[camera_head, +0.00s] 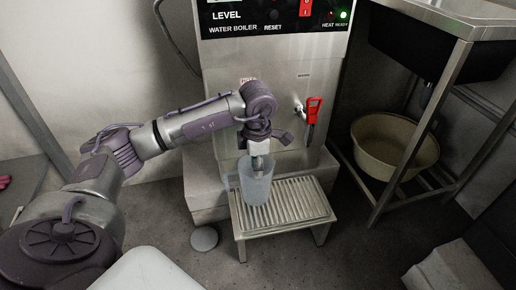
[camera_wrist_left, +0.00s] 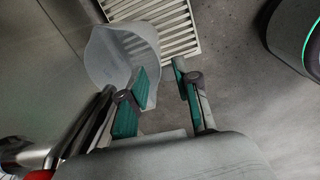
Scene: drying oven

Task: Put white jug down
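The white jug (camera_head: 256,184) is a translucent, pale cup-like vessel. In the head view it appears upright at the left part of the slatted metal stand (camera_head: 300,212); exact contact under its base is unclear. My left gripper (camera_head: 259,160) is at the jug's top, partly hidden by my wrist. In the left wrist view the jug (camera_wrist_left: 122,52) shows its open mouth, and the left gripper (camera_wrist_left: 164,85) has its fingers apart. One finger overlaps the jug's edge in the picture, the other is clear of it, and floor shows between them. My right gripper is not in view.
The water boiler (camera_head: 275,85) stands behind, with a red-handled tap (camera_head: 312,108) to the right of my gripper. A beige tub (camera_head: 395,145) sits under a metal table at right. A round grey disc (camera_head: 204,238) lies on the floor left of the stand. The stand's right part is bare.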

